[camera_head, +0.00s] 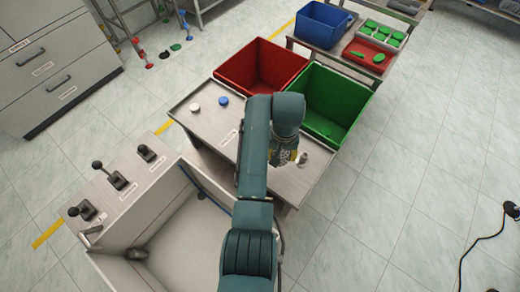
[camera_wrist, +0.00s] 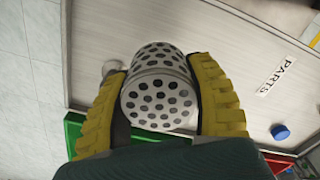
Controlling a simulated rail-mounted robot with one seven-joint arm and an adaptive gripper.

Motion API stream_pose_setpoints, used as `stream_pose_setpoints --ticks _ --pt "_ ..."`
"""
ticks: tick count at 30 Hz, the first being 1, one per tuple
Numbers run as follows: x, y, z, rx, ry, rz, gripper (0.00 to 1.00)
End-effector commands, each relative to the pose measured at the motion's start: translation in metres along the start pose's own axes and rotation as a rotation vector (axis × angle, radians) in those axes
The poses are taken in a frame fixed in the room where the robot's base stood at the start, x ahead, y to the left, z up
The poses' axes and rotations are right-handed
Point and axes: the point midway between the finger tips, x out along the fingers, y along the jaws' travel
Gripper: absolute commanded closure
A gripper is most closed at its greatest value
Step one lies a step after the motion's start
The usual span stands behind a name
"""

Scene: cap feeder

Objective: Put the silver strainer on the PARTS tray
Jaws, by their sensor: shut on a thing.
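The silver strainer (camera_wrist: 158,98), a pale metal piece with rows of dark round holes, is between the two yellow fingers of my gripper (camera_wrist: 158,75) in the wrist view. The fingers are shut on its sides. I cannot tell the strainer's height above the tray.
A small silvery piece (camera_head: 303,158) stands near the tray's right end. A blue cap (camera_head: 223,101) and a white cap (camera_head: 195,108) lie at its left. A red bin (camera_head: 262,65) and a green bin (camera_head: 333,100) border its far side. The tray's middle looks clear.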

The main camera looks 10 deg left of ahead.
Motion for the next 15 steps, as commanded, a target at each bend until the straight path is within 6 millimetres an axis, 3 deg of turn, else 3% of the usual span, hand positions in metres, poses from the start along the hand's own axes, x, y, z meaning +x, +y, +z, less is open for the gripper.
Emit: stream_pose_setpoints --ticks 1,3,15 --pt "0.019 0.000 0.002 0.000 -0.006 0.000 0.84" --pt "0.033 0.000 0.002 0.000 -0.005 0.000 0.84" --pt "0.083 0.000 0.001 0.001 -0.001 0.000 0.84"
